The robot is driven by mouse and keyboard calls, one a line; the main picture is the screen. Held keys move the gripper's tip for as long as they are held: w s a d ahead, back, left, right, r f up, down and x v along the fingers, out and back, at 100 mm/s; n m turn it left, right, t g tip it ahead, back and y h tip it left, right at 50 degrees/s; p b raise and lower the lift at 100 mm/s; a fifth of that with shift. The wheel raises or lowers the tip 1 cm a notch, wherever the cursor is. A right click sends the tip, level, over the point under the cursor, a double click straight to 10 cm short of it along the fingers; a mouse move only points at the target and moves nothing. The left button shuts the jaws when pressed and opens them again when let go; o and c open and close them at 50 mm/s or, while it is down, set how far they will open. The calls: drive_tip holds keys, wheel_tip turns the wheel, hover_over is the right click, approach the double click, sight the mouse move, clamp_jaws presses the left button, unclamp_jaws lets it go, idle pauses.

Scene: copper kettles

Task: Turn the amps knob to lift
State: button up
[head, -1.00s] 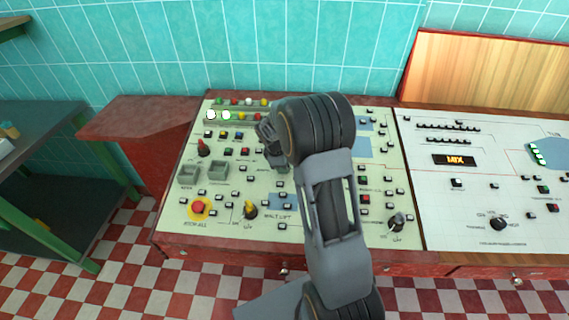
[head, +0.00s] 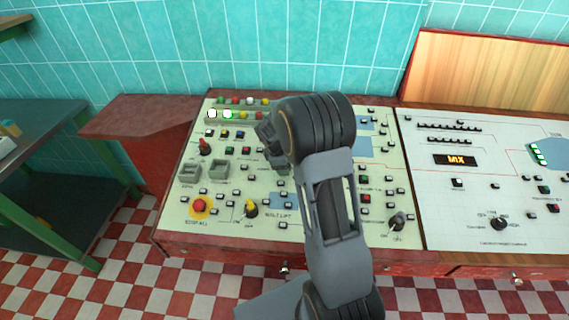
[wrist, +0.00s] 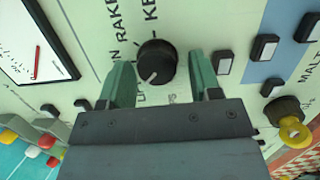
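The amps knob (wrist: 156,62) is a round black knob with a white pointer line, seen in the wrist view. Its pointer faces the lower left of that picture, towards partly covered lettering. "RAKE" is printed near it, and the letters "PS" show below it. My gripper (wrist: 161,76) is open, with one green finger on either side of the knob. I see gaps between the knob and both fingers; whether the tips reach the panel is unclear. In the head view my gripper (head: 279,163) is over the middle of the pale panel (head: 170,222), and my arm hides the knob.
A meter (wrist: 32,45) is at left. In the head view a red stop button (head: 199,206) and a second console (head: 470,205) flank my arm.

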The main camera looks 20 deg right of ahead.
drive_tip(key=shift+o, duration=0.4)
drive_tip(key=shift+d, duration=0.1)
drive_tip(key=shift+r, duration=0.5)
drive_tip(key=v, duration=1.3)
drive_tip(key=shift+f, duration=0.1)
drive_tip(key=s+a+r+m+t+y, duration=0.1)
drive_tip(key=s+a+m, duration=0.2)
drive_tip(key=s+m, duration=0.3)
drive_tip(key=s+a+r+m+t+y, duration=0.1)
drive_tip(key=s+m, duration=0.5)
drive_tip(key=s, duration=0.9)
drive_tip(key=shift+a+m+t+y, duration=0.3)
drive_tip(key=shift+a+t+y, duration=0.25)
drive_tip(key=shift+a, duration=0.85)
